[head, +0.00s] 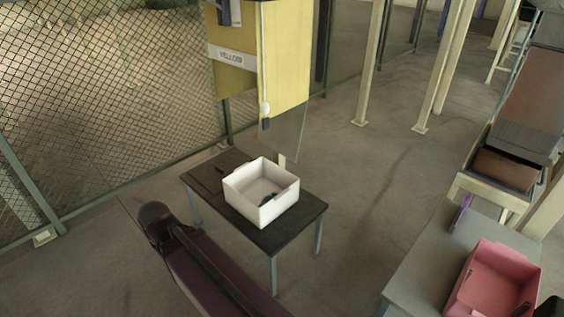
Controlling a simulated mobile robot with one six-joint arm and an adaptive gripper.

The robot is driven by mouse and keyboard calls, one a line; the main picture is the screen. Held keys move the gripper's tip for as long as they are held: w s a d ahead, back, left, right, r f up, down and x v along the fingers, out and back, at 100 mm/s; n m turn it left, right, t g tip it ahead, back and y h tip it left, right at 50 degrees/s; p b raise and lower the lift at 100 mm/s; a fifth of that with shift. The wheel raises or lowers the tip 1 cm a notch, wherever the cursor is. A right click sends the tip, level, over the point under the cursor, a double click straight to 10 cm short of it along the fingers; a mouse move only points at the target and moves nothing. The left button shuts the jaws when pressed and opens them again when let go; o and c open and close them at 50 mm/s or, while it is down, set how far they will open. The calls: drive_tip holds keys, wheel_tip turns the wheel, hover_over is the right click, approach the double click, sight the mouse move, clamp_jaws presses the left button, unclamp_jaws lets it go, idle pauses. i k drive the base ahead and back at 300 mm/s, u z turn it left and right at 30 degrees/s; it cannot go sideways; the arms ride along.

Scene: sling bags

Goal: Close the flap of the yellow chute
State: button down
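The yellow chute (286,55) stands upright at the top centre, beside the mesh fence, with a pale plate reading YELLOW (232,57) on its left face. A thin greyish see-through panel (286,132), which looks like its flap, hangs down below the right face. A small white round part (264,108) with a dark piece under it sits at the chute's lower front corner. I cannot tell how the panel's top edge is joined.
A white box (247,209) with a dark item inside stands on a low dark table (215,180) below the chute. A pink bin (494,279) sits on a grey table (424,264) at right. A mesh fence (90,80) runs along the left. Open floor lies between the tables.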

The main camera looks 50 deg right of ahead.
sight(283, 136)
drive_tip(key=u, duration=0.85)
drive_tip(key=k, duration=0.75)
drive_tip(key=z, duration=1.85)
drive_tip(key=i, duration=0.35)
drive_tip(key=u, duration=0.4)
